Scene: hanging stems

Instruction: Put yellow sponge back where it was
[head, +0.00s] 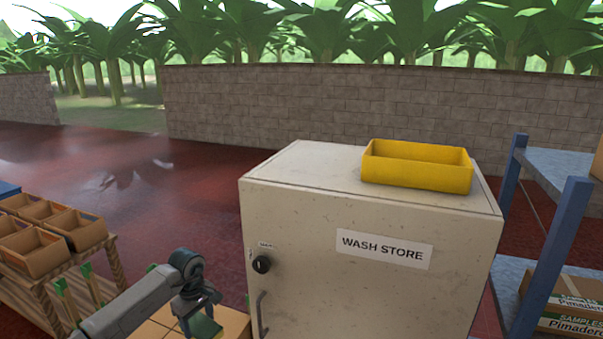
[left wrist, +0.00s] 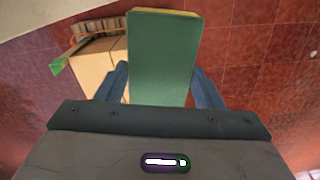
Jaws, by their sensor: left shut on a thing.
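My left gripper (head: 198,316) is low in the head view, left of the white cabinet. It is shut on the sponge (head: 206,327), which shows a green face. In the left wrist view the sponge (left wrist: 160,60) stands between the two fingers, its green face toward the camera and a thin yellow edge at its far end. My right gripper is in neither view.
A white cabinet (head: 340,280) labelled WASH STORE has its door shut, with a dark knob (head: 261,264) and handle. A yellow open bin (head: 415,175) stands on top. Cardboard boxes (head: 235,325) are below my left gripper. A blue-framed shelf (head: 555,235) stands right.

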